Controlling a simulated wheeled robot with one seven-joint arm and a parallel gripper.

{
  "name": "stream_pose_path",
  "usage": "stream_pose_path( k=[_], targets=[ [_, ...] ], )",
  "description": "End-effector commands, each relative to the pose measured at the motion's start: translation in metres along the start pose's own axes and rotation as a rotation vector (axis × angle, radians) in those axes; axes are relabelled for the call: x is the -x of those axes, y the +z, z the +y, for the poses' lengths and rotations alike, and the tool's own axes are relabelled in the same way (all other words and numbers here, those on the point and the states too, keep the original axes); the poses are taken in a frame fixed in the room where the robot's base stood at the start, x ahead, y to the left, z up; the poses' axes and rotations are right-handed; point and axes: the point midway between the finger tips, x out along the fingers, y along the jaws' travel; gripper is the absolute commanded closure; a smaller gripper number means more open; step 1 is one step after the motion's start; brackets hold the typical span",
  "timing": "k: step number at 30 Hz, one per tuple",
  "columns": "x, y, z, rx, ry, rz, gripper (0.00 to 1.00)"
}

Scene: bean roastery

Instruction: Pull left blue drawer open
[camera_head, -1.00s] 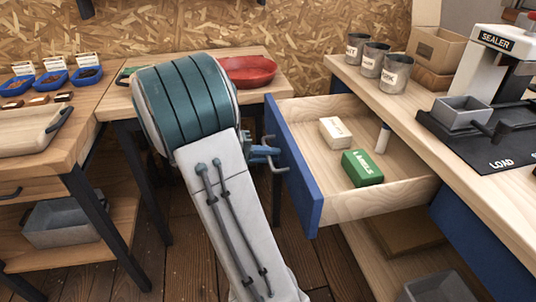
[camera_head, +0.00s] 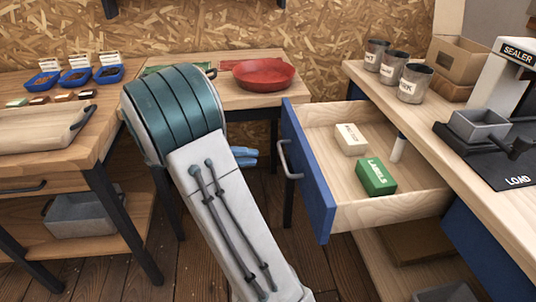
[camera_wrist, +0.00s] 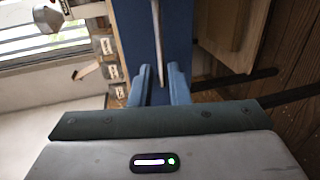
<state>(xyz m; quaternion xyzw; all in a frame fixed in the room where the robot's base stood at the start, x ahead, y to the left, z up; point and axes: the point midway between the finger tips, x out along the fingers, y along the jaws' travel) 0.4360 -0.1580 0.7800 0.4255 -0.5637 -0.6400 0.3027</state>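The left blue drawer (camera_head: 312,190) stands pulled well out from the right-hand counter. Its grey bar handle (camera_head: 288,160) faces my gripper. Inside lie a green "LABELS" box (camera_head: 375,177), a cream box (camera_head: 350,139) and a white cylinder (camera_head: 398,147). My gripper (camera_head: 246,156) is to the left of the handle, with a visible gap between them, partly hidden by my arm. In the wrist view, the two blue fingers (camera_wrist: 158,88) are apart and empty, with the handle (camera_wrist: 158,40) ahead, in line with the gap between them, against the blue drawer front (camera_wrist: 180,35).
Metal cups (camera_head: 410,84), a cardboard box (camera_head: 460,57) and the sealer (camera_head: 516,90) stand on the right counter. A red bowl (camera_head: 264,75) sits on the back table. A left-hand table (camera_head: 70,150) carries blue trays.

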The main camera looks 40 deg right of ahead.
Motion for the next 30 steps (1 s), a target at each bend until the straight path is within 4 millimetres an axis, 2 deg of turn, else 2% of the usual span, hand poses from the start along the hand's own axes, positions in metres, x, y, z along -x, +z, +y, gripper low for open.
stream_pose_path(
  k=[3,9,25,28,30],
  targets=[
    [0.021,0.000,0.001,0.000,0.000,0.001,0.84],
    [0.038,0.000,0.000,0.000,0.000,-0.001,0.84],
    [0.039,0.000,0.000,0.001,-0.002,-0.001,0.84],
    [0.038,0.004,0.009,0.014,-0.031,-0.007,0.84],
    [0.037,0.012,0.021,0.037,-0.085,-0.013,0.84]
  ],
)
